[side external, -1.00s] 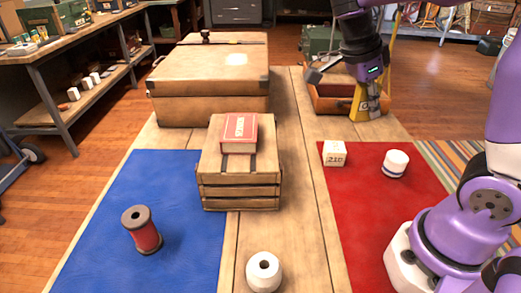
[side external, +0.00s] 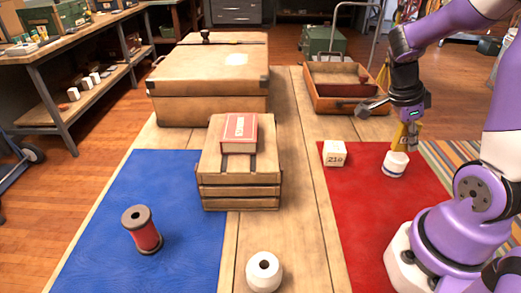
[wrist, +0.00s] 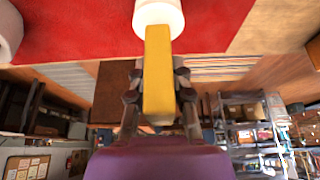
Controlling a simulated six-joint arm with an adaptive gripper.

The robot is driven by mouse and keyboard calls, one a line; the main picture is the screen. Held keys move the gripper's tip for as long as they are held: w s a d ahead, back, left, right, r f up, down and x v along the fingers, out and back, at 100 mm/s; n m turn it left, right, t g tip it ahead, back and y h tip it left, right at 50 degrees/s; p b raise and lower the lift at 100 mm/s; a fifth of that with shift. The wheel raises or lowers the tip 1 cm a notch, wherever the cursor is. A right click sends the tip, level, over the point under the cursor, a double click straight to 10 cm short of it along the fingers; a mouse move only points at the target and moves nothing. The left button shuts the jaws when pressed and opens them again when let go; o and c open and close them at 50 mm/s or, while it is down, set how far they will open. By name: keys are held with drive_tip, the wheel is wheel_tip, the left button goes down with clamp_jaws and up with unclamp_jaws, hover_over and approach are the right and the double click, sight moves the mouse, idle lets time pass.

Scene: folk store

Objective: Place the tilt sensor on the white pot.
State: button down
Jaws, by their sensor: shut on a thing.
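My gripper (side external: 409,108) points down over the red mat (side external: 360,205) and is shut on a yellow block (side external: 405,137), which I take as the tilt sensor. In the wrist view my gripper (wrist: 158,78) has a finger on each side of the yellow block (wrist: 158,82).
A white block marked 210 (side external: 334,154) lies left of the pot. A white piece with a hole (side external: 263,272) stands at the front. A slatted crate (side external: 240,192) bears a red box (side external: 239,133). A red-black spool (side external: 142,231) stands on the blue mat (side external: 90,230).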

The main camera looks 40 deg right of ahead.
drive_tip(key=shift+f, duration=0.75)
drive_tip(key=c, duration=0.8)
unclamp_jaws()
drive_tip(key=shift+f, duration=0.15)
drive_tip(key=v, duration=1.1)
drive_tip(key=a+n+t+y, duration=0.1)
drive_tip(key=a+n+t, duration=0.2)
drive_tip(key=n, duration=0.6)
drive_tip(key=w+a+n+t+y, duration=0.1)
drive_tip(key=a+n+t, duration=0.2)
drive_tip(key=a+n, duration=0.5)
drive_tip(key=w+a+r+n+t+y, duration=0.1)
drive_tip(key=a+n+t, duration=0.1)
drive_tip(key=a+n, duration=0.4)
drive_tip(key=shift+w+a+r+n+t, duration=0.1)
drive_tip(key=shift+n+t, duration=0.1)
drive_tip(key=shift+n, duration=0.8)
drive_tip(key=shift+w+a+n+t, duration=0.1)
drive_tip(key=shift+n+t, duration=0.1)
drive_tip(key=shift+n, duration=0.8)
